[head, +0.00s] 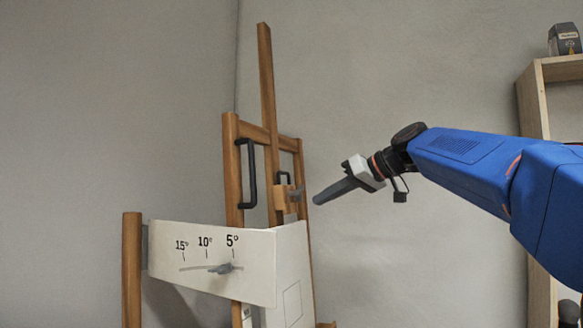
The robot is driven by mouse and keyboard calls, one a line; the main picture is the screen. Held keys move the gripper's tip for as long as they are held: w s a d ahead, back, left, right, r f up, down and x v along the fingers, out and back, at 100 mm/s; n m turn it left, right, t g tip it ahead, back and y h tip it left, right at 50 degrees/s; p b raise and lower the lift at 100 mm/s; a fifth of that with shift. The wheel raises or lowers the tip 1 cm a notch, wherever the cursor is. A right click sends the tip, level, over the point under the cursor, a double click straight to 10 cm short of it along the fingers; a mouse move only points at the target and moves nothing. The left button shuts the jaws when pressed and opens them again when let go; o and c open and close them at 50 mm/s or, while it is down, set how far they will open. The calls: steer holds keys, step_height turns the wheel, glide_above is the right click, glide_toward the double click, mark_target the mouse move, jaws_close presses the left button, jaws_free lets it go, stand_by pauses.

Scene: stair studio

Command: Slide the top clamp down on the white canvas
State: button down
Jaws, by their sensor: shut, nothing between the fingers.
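The wooden easel (266,85) stands at the middle of the head view, with a tall central mast.
A white panel marked 15°, 10° and 5° (210,255) with a grey lever stands at front left, beside a wooden post (132,270). A black handle (247,172) is on the easel frame. A wooden shelf (535,105) stands at right. The wall behind is bare.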

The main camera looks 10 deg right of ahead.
steer(key=w+d+r+n+y, duration=0.1)
steer(key=w+r+n+y, duration=0.1)
steer(key=w+r, duration=0.35)
steer(key=w+d+r+n+y, duration=0.1)
steer(key=w+r+n+y, duration=0.15)
steer(key=r, duration=0.65)
glide_above(292, 193)
steer(key=f, duration=0.1)
steer(key=shift+t+h, duration=0.25)
steer(key=shift+t, duration=0.15)
steer(key=shift+w+f, duration=0.1)
steer(key=shift+f, duration=2.05)
steer(key=shift+f, duration=0.1)
steer(key=shift+d+f, duration=0.1)
steer(key=shift+f, duration=2.05)
steer(key=shift+r, duration=0.1)
